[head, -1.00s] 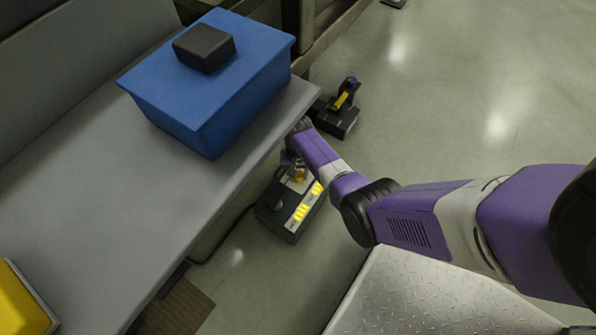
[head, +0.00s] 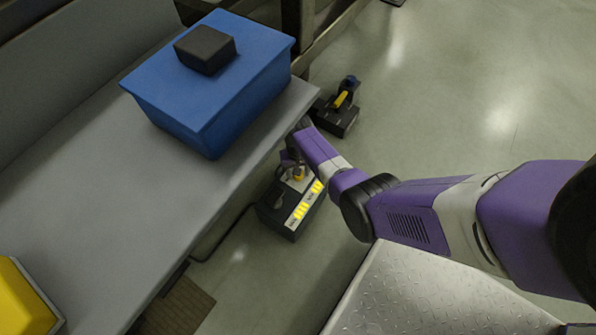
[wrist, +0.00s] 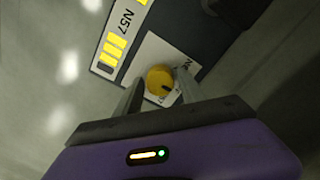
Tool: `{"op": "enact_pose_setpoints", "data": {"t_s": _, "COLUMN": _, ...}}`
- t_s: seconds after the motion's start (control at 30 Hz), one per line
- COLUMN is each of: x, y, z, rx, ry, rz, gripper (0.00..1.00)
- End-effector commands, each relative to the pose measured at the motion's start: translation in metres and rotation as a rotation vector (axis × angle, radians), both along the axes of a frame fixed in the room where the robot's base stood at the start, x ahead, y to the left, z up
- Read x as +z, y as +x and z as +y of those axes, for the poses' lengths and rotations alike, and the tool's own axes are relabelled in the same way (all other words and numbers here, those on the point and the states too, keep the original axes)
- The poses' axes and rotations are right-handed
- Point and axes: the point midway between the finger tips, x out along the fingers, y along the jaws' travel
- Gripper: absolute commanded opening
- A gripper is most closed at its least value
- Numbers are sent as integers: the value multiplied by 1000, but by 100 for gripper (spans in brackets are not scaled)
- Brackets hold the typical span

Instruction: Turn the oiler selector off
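The oiler selector is a round yellow knob (wrist: 160,79) with a dark mark near its lower right edge in the wrist view. It sits on a pale plate (wrist: 180,50) on a dark box on the floor, and it shows small in the head view (head: 299,174). My gripper (wrist: 160,84) has one finger on each side of the knob, close against it. It looks shut on the knob, though the contact itself is partly hidden. In the head view my wrist hides part of the box (head: 275,216).
Yellow labelled strips (wrist: 115,48) lie beside the knob. A grey bench (head: 120,215) with a blue bin (head: 205,90) stands left of my arm. A second dark device (head: 338,118) stands on the floor beyond. Open floor lies to the right.

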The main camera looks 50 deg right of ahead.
Motion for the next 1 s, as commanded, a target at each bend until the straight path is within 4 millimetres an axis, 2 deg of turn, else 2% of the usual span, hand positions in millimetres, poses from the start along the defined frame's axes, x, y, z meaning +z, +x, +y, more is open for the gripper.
{"op": "enact_pose_setpoints", "data": {"t_s": 0.37, "x": 2, "y": 0, "z": 1, "rx": 0, "ry": 1, "rz": 1, "gripper": 58}}
{"op": "enact_pose_setpoints", "data": {"t_s": 0.47, "x": 11, "y": 0, "z": 0, "rx": 0, "ry": 1, "rz": -1, "gripper": 58}}
{"op": "enact_pose_setpoints", "data": {"t_s": 0.8, "x": 65, "y": 0, "z": 0, "rx": 0, "ry": 1, "rz": -1, "gripper": 58}}
{"op": "enact_pose_setpoints", "data": {"t_s": 1.0, "x": 77, "y": -1, "z": 0, "rx": -1, "ry": 1, "rz": 1, "gripper": 58}}
